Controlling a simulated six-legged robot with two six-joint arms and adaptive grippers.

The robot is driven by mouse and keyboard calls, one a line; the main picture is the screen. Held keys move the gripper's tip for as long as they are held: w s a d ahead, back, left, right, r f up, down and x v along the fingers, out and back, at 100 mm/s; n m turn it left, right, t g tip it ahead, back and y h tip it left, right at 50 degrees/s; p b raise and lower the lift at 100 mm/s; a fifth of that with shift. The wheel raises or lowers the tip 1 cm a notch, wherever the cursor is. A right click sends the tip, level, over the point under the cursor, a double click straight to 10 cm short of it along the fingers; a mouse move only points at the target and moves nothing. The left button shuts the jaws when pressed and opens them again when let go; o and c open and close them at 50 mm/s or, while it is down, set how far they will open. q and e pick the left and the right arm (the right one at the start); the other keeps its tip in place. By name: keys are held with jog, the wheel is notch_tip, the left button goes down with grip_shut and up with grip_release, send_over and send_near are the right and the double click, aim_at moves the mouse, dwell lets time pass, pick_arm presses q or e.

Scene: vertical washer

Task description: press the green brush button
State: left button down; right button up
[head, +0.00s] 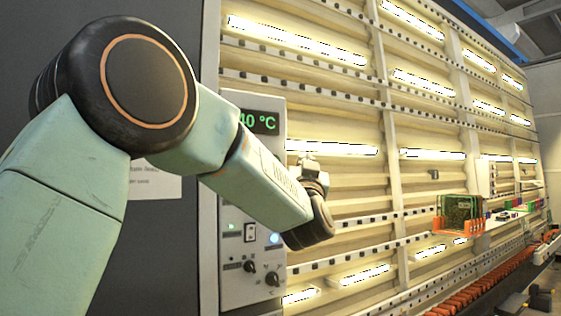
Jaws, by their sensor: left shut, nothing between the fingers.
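The control panel (233,288) of the washer stands upright left of centre, with a green "40 °C" display (262,122) near its top. A small green light or button (231,227) shows low on the panel, left of a white switch (250,232) and a glowing blue button (273,238). I cannot tell whether the small green one carries a brush mark. My left arm crosses in front of the panel and hides its middle. My left gripper (308,166) is shut and empty, small in view beyond the wrist, right of the panel and above the green light.
Two black knobs (261,272) sit below the buttons. A tall lit rack wall (345,195) with rails and bright tubes runs back to the right. An orange-edged holder with a dark board (460,213) stands out from it. A dark grey surface lies behind my arm.

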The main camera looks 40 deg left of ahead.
pick_arm(q)
jog(key=shift+w+a+f+p, duration=0.1)
jog(key=shift+w+a+p, duration=0.35)
jog(key=shift+a, duration=0.95)
jog(key=shift+w+a+r+p, duration=0.1)
jog(key=shift+w+a, duration=0.65)
jog(key=shift+a, duration=0.65)
jog(key=shift+w+a+f+p, duration=0.1)
jog(key=shift+w+a+p, duration=0.35)
jog(key=shift+a, duration=0.95)
pick_arm(e)
jog(key=shift+w+r, duration=0.25)
jog(key=shift+r, duration=0.6)
pick_arm(q)
jog(key=shift+w+a, duration=0.15)
pick_arm(e)
jog(key=shift+a, duration=0.1)
pick_arm(q)
jog(key=shift+a+f, duration=0.15)
jog(key=shift+a, duration=0.15)
pick_arm(e)
jog(key=shift+a, duration=0.15)
pick_arm(q)
jog(key=shift+d, duration=0.25)
